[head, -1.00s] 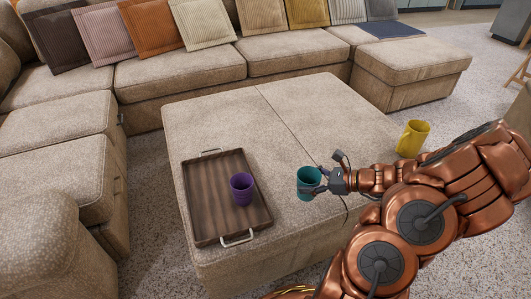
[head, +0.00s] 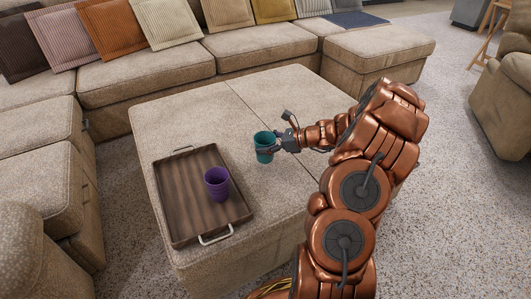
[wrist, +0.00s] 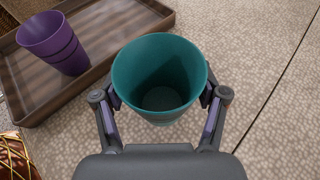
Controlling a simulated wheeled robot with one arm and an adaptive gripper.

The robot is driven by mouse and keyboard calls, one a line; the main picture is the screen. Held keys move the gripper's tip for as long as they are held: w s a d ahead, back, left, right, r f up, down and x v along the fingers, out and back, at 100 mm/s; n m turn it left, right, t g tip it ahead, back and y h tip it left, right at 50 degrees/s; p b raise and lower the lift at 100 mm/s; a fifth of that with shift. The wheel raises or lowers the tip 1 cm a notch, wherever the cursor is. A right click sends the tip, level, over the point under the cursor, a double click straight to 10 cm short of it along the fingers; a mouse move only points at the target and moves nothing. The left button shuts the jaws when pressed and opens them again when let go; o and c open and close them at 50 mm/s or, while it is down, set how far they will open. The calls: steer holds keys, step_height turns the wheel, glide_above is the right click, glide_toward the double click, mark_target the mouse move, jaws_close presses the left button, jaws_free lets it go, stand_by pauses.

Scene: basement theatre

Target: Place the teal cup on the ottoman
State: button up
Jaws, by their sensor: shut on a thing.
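The teal cup (head: 264,150) is upright over the bare top of the beige ottoman (head: 290,95), to the right of the tray. My gripper (head: 274,146) is shut on the cup, coming in from the right. In the wrist view, the fingers press on both sides of the teal cup (wrist: 160,75), and its open mouth looks empty. I cannot tell whether the cup's base touches the ottoman or hangs just above it.
A dark wooden tray (head: 180,205) with pale handles lies on the ottoman's left part, and a purple cup (head: 217,184) stands in it. A beige sectional sofa (head: 150,80) with several cushions wraps the back and left. The ottoman's back part is clear.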

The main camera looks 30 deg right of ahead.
step_height(320, 180, down, 4)
steer(key=shift+s+r+b, duration=0.1)
steer(key=shift+r+b, duration=0.1)
steer(key=shift+b, duration=0.55)
steer(key=shift+r, duration=0.1)
steer(key=o, duration=1.1)
